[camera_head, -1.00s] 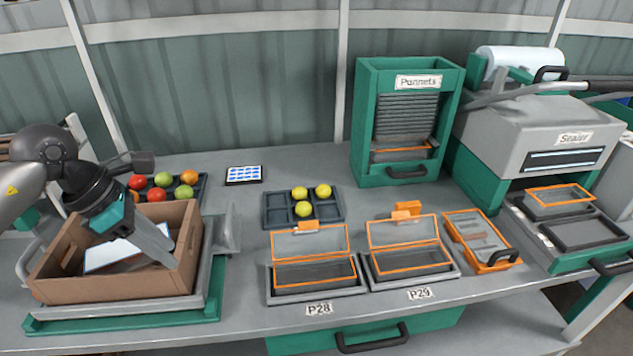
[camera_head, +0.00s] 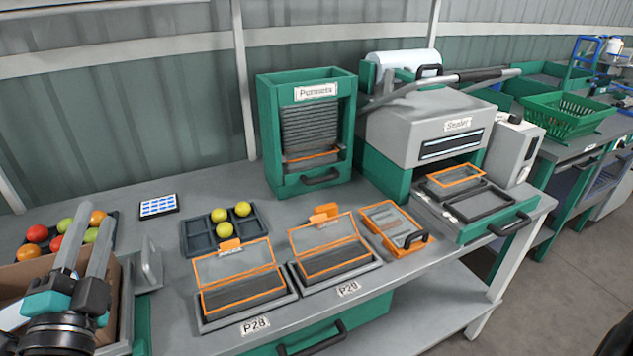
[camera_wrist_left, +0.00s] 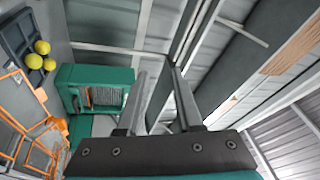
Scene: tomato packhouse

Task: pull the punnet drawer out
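The green punnet dispenser (camera_head: 268,130), labelled "Punnets", stands at the back of the bench with a stack of dark punnets (camera_head: 310,125) inside. Its drawer (camera_head: 316,159), with an orange-edged punnet in it and a black bar handle (camera_head: 321,177), sits low in the front and looks shut. The dispenser also shows in the left wrist view (camera_wrist_left: 115,77), turned on its side. My left gripper (camera_head: 95,212) is open and empty, pointing up above the cardboard box at the left, well apart from the drawer. My right gripper is out of view.
Two open clamshell punnets (camera_head: 236,272) (camera_head: 330,245) stand in front of the dispenser, beside a dark tray (camera_head: 197,242) with yellow tomatoes. An orange-edged container (camera_head: 385,215) and the sealer (camera_head: 420,125) are to the right.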

